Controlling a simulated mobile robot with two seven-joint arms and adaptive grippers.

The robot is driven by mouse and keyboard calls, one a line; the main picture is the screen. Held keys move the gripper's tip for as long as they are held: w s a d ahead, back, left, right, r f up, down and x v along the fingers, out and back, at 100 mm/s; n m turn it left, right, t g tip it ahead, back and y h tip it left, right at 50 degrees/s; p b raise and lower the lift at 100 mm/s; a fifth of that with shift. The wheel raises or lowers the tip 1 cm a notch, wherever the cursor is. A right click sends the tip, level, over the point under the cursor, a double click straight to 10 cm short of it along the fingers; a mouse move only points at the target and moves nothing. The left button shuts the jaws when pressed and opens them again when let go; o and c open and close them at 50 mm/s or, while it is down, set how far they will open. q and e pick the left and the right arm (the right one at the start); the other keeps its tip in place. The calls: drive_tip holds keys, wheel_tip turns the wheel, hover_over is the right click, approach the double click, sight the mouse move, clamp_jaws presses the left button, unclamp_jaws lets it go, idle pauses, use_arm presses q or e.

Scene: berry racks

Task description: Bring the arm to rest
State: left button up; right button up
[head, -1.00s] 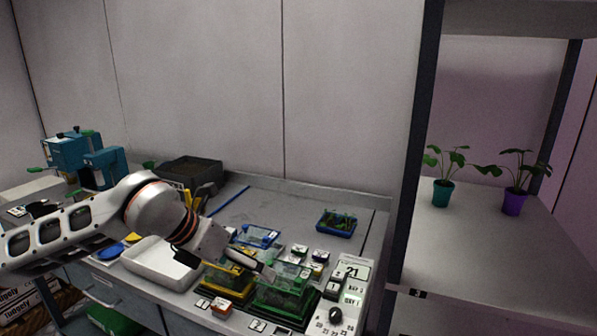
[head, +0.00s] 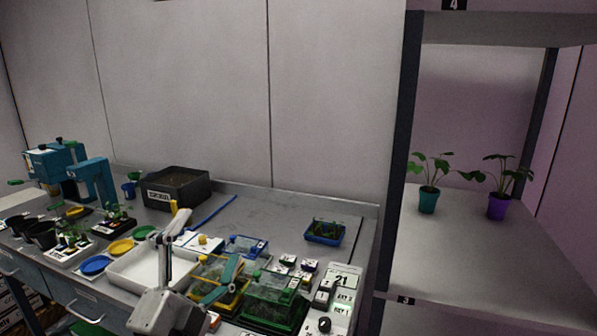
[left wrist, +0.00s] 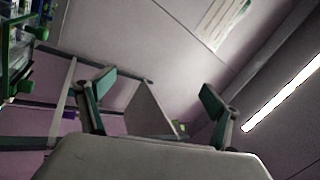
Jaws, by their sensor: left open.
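My left gripper (head: 210,236) shows low in the middle of the head view, over the front of the workbench (head: 279,207). Its two fingers are spread wide and point up and away, with nothing held between them. The left wrist view shows the same gripper (left wrist: 154,90) with both fingers apart against wall and ceiling. In the head view the fingers overlap a white tray (head: 130,272) and a yellow-based clear box (head: 232,301); I cannot tell the gap. My right gripper is in neither view.
A green-based clear box (head: 272,313), a blue tray with seedlings (head: 324,233) and a black bin (head: 177,187) stand on the bench. A teal device (head: 95,180) is at left. A shelf (head: 470,250) at right holds two potted plants.

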use_arm(q)
drive_tip(key=s+a+f+n+g+y, duration=0.25)
drive_tip(key=a+f+n+y, duration=0.2)
drive_tip(key=a+f, duration=0.4)
drive_tip(key=s+a+f+n+g+y, duration=0.25)
drive_tip(key=a+f+g+y, duration=0.2)
drive_tip(key=f, duration=0.65)
drive_tip(key=s+a+f+n+g+y, duration=0.1)
drive_tip(key=s+a+f+g, duration=0.3)
drive_tip(key=s+f, duration=0.4)
drive_tip(key=s+a+f+n+g+y, duration=0.1)
drive_tip(key=s+a+f+g, duration=0.3)
drive_tip(key=s+f, duration=0.4)
drive_tip(key=w+d+f+n+t+h, duration=0.1)
drive_tip(key=d+f+n+t+h, duration=0.2)
drive_tip(key=d+f+h, duration=0.4)
drive_tip(key=d+f, duration=0.6)
drive_tip(key=d, duration=0.3)
drive_tip(key=shift+w+d+f+t+h, duration=0.2)
drive_tip(key=shift+w+f+t+h, duration=0.1)
drive_tip(key=shift+f+h, duration=0.1)
